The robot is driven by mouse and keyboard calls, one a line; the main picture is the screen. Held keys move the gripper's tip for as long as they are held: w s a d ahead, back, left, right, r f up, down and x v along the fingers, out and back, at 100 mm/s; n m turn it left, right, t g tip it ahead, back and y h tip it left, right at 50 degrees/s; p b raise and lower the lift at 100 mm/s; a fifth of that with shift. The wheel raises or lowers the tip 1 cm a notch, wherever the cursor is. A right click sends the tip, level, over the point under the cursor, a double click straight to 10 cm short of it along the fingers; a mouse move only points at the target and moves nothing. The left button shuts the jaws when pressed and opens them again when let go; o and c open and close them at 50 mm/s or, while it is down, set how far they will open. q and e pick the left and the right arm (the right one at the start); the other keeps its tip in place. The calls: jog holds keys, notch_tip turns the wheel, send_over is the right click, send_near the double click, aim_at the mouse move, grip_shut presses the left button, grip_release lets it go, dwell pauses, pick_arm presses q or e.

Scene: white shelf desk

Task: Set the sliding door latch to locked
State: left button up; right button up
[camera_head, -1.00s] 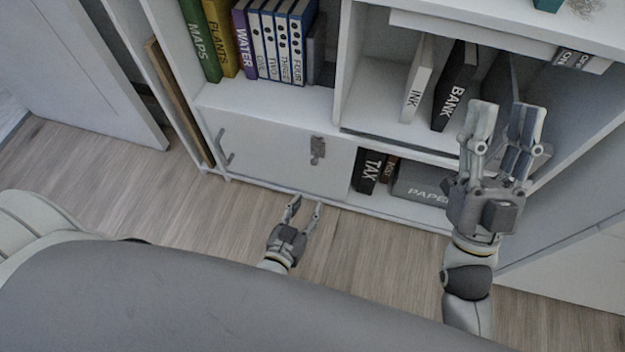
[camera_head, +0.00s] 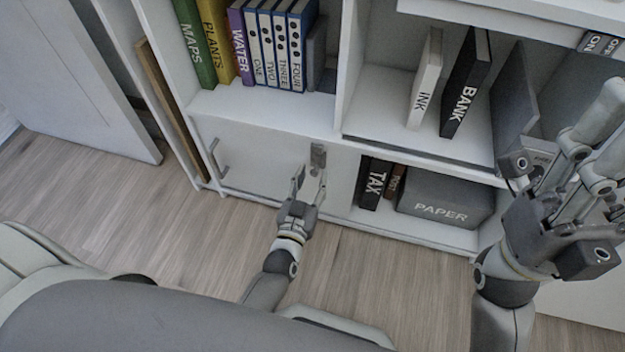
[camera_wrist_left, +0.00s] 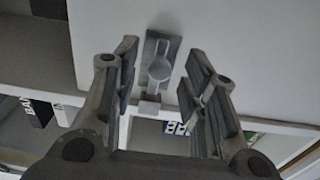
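The sliding door (camera_head: 262,152) is a white panel covering the lower left compartment, with a grey handle (camera_head: 217,158) at its left. The grey latch (camera_head: 318,158) is on the door's right part. In the left wrist view the latch (camera_wrist_left: 158,62) shows a plate with a round knob and a small lower tab, between and beyond the fingers. My left gripper (camera_head: 311,188) is open and empty, just below and in front of the latch, apparently not touching it. My right gripper (camera_head: 602,135) is at the right, in front of the shelf; its fingers appear apart.
Several binders and books (camera_head: 270,45) stand on the upper left shelf. The INK (camera_head: 425,78) and BANK (camera_head: 466,82) books stand in the middle bay. The lower right opening holds the TAX book (camera_head: 374,185) and a PAPER box (camera_head: 445,197). The floor in front is clear.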

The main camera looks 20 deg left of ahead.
pick_arm(q)
jog(key=shift+w, duration=0.45)
jog(key=shift+c, duration=0.4)
grip_shut()
